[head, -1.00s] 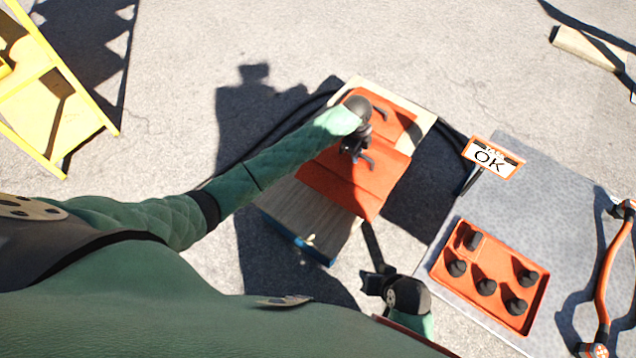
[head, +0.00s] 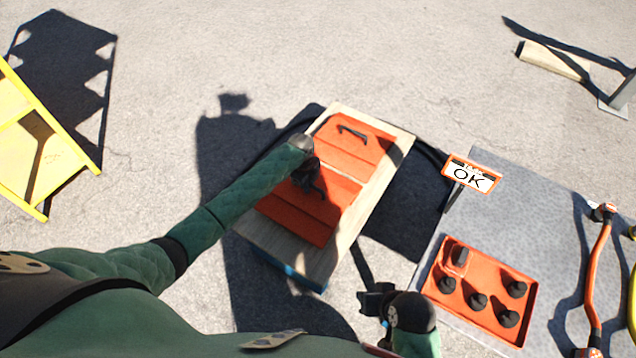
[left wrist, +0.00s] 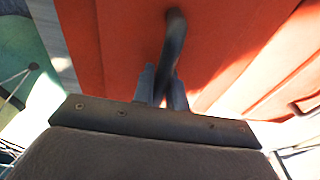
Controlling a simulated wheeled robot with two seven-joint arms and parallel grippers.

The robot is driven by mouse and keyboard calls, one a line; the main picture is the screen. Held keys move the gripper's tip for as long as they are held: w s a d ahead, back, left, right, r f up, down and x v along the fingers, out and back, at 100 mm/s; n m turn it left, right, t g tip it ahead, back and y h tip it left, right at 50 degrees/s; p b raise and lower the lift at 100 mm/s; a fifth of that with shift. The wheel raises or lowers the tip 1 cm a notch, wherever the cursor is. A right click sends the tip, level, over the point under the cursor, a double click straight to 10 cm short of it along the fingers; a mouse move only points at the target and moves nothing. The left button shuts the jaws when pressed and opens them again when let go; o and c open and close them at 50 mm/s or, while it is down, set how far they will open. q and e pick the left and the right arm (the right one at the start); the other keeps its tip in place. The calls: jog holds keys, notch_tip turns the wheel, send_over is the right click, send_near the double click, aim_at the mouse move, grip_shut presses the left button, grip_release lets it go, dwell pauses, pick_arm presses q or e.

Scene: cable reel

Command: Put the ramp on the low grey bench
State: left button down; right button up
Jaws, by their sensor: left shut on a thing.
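An orange ramp (head: 298,217) with a dark handle lies at or just above the near part of a pale wooden top (head: 345,235). I cannot tell whether it touches the wood. My left gripper (head: 310,180) is over it. In the left wrist view my left gripper (left wrist: 163,88) is shut on the dark handle (left wrist: 174,45), with the orange surface (left wrist: 225,40) behind. A second orange piece (head: 365,152) with its own black handle lies beyond it on the wood. The grey surface (head: 535,190), seemingly the low grey bench, is at the right. My right gripper (head: 372,302) is near the bottom centre; its jaws are unclear.
An orange tray (head: 455,297) with several black knobs and an OK sign (head: 470,175) occupy the grey surface's left side. An orange curved bar (head: 597,265) is at its right. A yellow frame (head: 40,140) stands at left. The grey surface's upper middle is clear.

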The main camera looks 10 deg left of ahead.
pick_arm(q)
jog(key=shift+a+f, duration=0.15)
jog(key=shift+a, duration=0.1)
jog(key=shift+f, duration=0.55)
notch_tip(320, 180, down, 3)
jog(key=shift+r, duration=0.2)
jog(key=shift+f, duration=0.1)
pick_arm(e)
jog(key=shift+s+d+r, duration=0.15)
jog(key=shift+d+r, duration=0.15)
